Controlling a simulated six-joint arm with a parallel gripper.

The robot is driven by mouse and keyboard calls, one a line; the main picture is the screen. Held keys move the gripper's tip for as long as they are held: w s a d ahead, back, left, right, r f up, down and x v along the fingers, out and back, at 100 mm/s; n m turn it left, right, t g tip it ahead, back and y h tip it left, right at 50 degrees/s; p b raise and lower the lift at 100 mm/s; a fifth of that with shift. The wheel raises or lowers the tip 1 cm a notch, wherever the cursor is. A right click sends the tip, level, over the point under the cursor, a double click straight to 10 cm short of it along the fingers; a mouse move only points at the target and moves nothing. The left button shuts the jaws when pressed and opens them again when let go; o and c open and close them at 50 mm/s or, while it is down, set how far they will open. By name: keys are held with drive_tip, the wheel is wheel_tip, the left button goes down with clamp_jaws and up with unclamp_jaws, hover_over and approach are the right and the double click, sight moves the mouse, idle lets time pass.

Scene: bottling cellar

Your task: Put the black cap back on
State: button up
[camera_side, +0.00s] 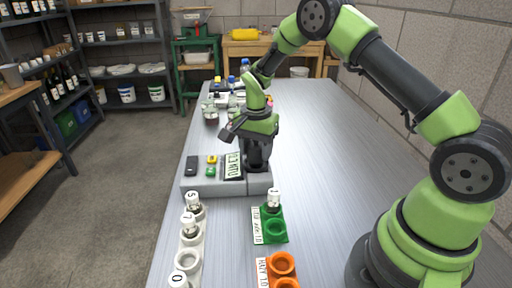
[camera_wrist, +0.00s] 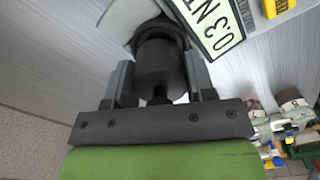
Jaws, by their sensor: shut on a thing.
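The black cap (camera_wrist: 160,68) is a dark cylinder between the two fingers of my gripper (camera_wrist: 158,82) in the wrist view. My gripper is shut on it. In the side view my gripper (camera_side: 257,158) points down over the right part of a grey meter (camera_side: 226,187). The meter's display reads about 0.3 NTU and also shows in the wrist view (camera_wrist: 213,28). The cap's far end lies against or just above the meter's grey round part. I cannot tell whether it touches or is seated, as the fingers and cap hide the spot.
In front stand a white rack (camera_side: 190,240) with white-capped vials, a green holder (camera_side: 274,228) with one vial, and an orange holder (camera_side: 282,263). Bottles and small items (camera_side: 222,97) stand behind my gripper. The table (camera_side: 325,145) is clear on the right.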

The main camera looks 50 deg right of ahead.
drive_tip(key=shift+f, duration=0.85)
idle(1.1)
drive_tip(key=o, duration=1.4)
drive_tip(key=shift+r, duration=3)
clamp_jaws()
